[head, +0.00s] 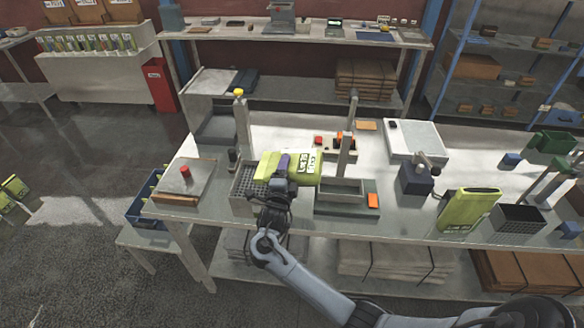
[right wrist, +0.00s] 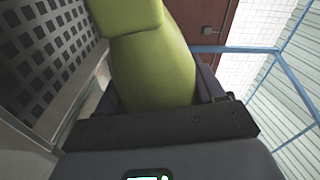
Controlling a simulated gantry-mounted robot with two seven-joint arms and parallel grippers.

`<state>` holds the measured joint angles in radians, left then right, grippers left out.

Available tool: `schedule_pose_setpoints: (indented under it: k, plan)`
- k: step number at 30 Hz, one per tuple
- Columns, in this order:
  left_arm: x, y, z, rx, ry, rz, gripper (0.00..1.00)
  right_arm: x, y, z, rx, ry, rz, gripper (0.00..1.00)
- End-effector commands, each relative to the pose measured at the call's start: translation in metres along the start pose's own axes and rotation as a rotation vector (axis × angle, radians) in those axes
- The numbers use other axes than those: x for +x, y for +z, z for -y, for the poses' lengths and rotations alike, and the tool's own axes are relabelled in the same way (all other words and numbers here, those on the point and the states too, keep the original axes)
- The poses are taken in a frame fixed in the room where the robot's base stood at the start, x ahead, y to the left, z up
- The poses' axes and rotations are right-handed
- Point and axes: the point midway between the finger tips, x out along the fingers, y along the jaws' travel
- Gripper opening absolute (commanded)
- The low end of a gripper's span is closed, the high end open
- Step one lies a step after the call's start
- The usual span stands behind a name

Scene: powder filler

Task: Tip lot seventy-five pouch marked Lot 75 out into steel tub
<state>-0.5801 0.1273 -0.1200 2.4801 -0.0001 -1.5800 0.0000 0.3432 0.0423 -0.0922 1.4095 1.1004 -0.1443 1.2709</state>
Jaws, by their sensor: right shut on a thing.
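A yellow-green pouch (head: 304,168) lies roughly level in my right gripper (head: 284,166), above the table. The gripper is shut on the pouch's middle. In the right wrist view the pouch (right wrist: 155,70) fills the space between the jaws. A grey bin with a grid (head: 247,184) stands below and left of the pouch. My left gripper is out of view.
Another green pouch (head: 468,211) stands at the right beside a black gridded tray (head: 520,218). A dark blue device (head: 415,180) stands right of the tub. A slab with a red knob (head: 184,183) is at the left.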

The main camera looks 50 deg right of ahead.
Motion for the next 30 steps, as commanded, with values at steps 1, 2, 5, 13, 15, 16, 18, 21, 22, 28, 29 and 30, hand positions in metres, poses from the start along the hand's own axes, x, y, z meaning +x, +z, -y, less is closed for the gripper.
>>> schedule_pose_setpoints:
  k: [1, 2, 5, 13, 15, 16, 18, 21, 22, 28, 29, 30]
  plan:
    - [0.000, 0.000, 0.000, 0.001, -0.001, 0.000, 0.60, 0.000, 0.000, 0.000, 0.000, 0.000, 0.000, 0.26]
    - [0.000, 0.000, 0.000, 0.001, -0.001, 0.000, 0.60, 0.000, 0.000, 0.000, 0.000, 0.000, 0.000, 0.26]
    - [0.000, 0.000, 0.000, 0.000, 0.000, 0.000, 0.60, 0.000, 0.000, 0.000, 0.000, 0.000, 0.000, 0.26]
    - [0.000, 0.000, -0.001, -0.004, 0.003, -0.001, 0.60, 0.000, 0.000, 0.000, 0.000, 0.000, 0.000, 0.26]
    - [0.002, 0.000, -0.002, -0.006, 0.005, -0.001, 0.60, 0.000, 0.000, -0.001, 0.010, 0.000, 0.000, 0.26]
    - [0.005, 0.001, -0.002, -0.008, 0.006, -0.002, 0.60, 0.000, 0.001, -0.002, 0.021, 0.000, 0.000, 0.26]
    - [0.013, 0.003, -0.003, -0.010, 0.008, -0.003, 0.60, 0.000, 0.001, -0.003, 0.068, 0.001, -0.001, 0.26]
    - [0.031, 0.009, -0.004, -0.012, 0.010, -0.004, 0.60, -0.001, 0.001, -0.004, 0.178, 0.002, 0.000, 0.26]
    - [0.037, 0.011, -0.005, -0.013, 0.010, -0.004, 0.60, -0.001, 0.001, -0.003, 0.216, 0.002, -0.001, 0.26]
    - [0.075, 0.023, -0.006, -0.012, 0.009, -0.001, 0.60, -0.001, 0.000, 0.003, 0.469, 0.004, 0.000, 0.26]
    - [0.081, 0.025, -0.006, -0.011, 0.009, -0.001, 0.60, -0.001, -0.001, 0.005, 0.505, 0.003, 0.000, 0.26]
    - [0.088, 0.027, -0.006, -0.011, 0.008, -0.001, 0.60, -0.001, -0.001, 0.006, 0.553, 0.004, 0.000, 0.26]
